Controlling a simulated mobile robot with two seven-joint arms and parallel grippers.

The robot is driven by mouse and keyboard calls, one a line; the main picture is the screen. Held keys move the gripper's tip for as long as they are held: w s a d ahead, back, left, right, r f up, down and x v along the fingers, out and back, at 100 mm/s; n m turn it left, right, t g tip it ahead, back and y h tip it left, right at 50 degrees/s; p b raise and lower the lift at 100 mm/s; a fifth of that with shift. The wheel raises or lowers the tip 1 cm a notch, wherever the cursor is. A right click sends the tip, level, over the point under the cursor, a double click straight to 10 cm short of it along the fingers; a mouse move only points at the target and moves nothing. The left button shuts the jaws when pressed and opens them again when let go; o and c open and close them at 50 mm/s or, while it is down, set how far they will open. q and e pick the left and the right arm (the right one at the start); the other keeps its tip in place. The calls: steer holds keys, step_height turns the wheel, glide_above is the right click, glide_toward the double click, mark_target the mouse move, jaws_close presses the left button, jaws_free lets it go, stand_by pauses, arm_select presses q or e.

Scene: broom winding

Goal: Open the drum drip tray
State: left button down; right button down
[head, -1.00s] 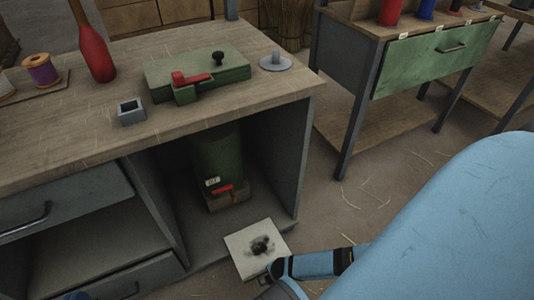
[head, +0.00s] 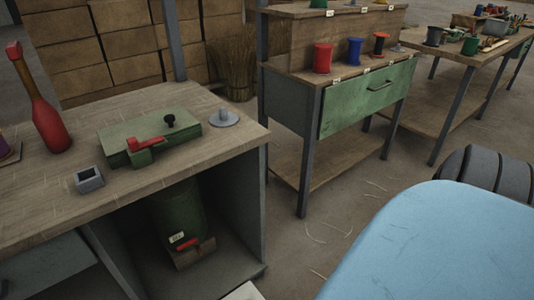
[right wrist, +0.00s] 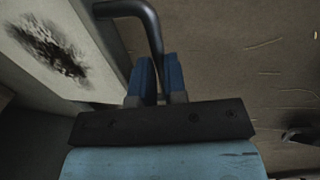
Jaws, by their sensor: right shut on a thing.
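The drip tray (head: 243,292) is a pale, flat tray at the foot of the open bench compartment. Only its corner shows at the bottom edge of the head view. In the right wrist view the tray (right wrist: 100,62) is at the left, with a dark oily stain and a black bent handle (right wrist: 152,30). My right gripper (right wrist: 160,75) has its blue fingers shut on the handle's end beside the tray. The green drum (head: 178,212) stands inside the compartment with a label and a red part low on its front. My left gripper is out of view.
The workbench (head: 205,148) carries a green box with a red lever (head: 150,143), a grey square block (head: 89,179), a round grey disc (head: 224,119) and a red bottle-shaped thing (head: 48,115). A green-drawer table (head: 365,98) stands behind. Floor between them is open.

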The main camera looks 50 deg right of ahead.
steer(key=c, duration=1.2)
jaws_free()
steer(key=shift+o, duration=0.2)
